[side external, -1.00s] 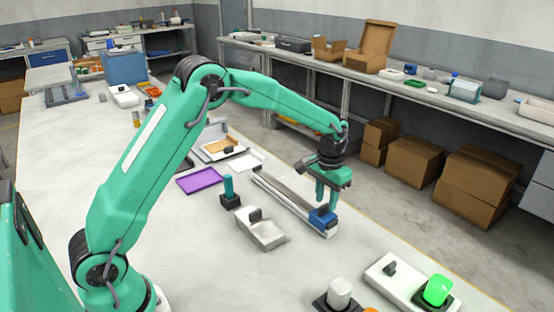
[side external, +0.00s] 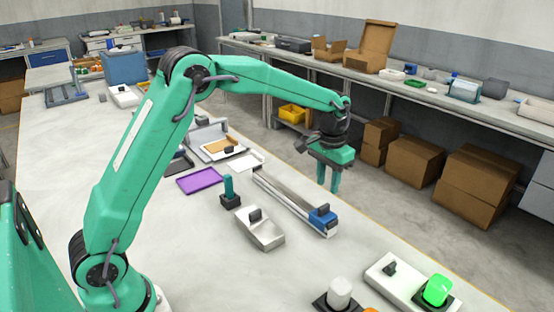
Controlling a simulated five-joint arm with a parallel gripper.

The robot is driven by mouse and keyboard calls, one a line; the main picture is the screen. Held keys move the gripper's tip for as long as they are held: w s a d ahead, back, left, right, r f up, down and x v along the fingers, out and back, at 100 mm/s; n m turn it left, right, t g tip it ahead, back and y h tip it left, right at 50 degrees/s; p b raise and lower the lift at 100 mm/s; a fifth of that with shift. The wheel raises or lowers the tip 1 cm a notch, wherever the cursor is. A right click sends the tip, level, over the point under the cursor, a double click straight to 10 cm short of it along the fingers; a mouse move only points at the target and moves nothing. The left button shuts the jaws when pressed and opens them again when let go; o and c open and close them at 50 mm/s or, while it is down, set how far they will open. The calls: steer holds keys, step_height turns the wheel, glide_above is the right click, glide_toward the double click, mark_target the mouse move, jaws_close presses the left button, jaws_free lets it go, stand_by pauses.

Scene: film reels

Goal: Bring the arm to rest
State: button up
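My gripper (side external: 328,188) hangs with its fingers pointing down, raised above the table near its right edge. Its two fingers show a gap between them and nothing is held there. Below it a grey metal rail (side external: 288,200) lies on the table, with a blue block (side external: 322,217) at its near end. The fingers are clear of the blue block.
A silver holder (side external: 262,234), a teal post on a black base (side external: 230,194) and a purple tray (side external: 201,181) stand left of the rail. A lit green button (side external: 437,290) and a white knob (side external: 339,293) are in front. Table is clear at left.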

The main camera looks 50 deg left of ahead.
steer(key=s+a+r+t, duration=0.1)
steer(key=s+r, duration=0.3)
steer(key=s, duration=0.3)
steer(key=s+r+t, duration=0.2)
steer(key=s+r, duration=0.3)
steer(key=s, duration=0.2)
steer(key=s+a+r+t, duration=0.1)
steer(key=s+r, duration=0.3)
steer(key=s, duration=0.4)
steer(key=s+f+t, duration=0.1)
steer(key=s+f, duration=0.1)
steer(key=s, duration=0.6)
steer(key=shift+s+a+f+t, duration=0.2)
steer(key=shift+a+f+t, duration=0.05)
steer(key=shift+t, duration=0.05)
steer(key=shift+w, duration=0.1)
